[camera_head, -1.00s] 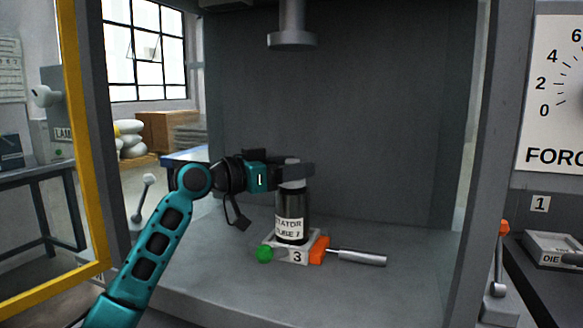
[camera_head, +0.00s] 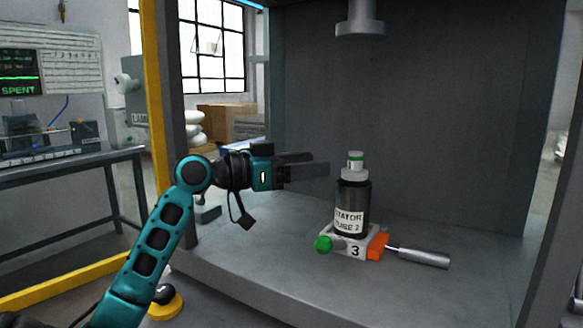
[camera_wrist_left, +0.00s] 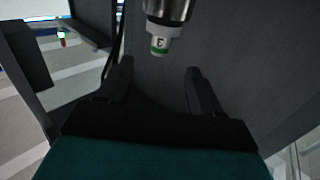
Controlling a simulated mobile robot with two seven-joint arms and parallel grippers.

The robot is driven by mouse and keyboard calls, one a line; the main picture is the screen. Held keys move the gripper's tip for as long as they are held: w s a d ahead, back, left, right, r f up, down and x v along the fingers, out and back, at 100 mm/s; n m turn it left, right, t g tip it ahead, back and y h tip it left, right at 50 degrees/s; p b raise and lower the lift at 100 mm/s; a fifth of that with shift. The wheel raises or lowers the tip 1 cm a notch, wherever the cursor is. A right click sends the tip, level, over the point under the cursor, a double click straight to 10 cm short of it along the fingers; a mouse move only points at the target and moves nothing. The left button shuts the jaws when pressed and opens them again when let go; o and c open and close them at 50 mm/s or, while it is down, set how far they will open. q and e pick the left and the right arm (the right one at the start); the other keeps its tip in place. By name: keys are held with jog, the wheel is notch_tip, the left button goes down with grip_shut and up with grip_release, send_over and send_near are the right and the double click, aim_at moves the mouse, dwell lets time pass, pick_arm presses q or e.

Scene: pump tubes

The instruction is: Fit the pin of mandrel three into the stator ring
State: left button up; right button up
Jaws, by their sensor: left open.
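A dark tube (camera_head: 353,203) with a partly legible "STATOR" label stands upright on a white block marked 3 (camera_head: 356,251) inside the press. The block has a green ball (camera_head: 323,243) at its left and an orange part with a metal handle (camera_head: 420,256) at its right. A grey collar (camera_head: 355,174) tops the tube, and a small white cap with a green band (camera_head: 355,159) stands on it. The cap also shows in the left wrist view (camera_wrist_left: 159,44), ahead of the fingers. My left gripper (camera_head: 322,164) is open and empty, left of the cap. Any pin inside is hidden.
The press ram (camera_head: 360,27) hangs above the tube. A dark back wall (camera_head: 430,110) stands behind and a yellow-edged frame (camera_head: 160,110) at the left. The grey press floor (camera_head: 270,270) is clear in front. A bench (camera_head: 70,165) stands far left.

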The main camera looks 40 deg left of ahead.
pick_arm(q)
jog(key=shift+v, duration=1.4)
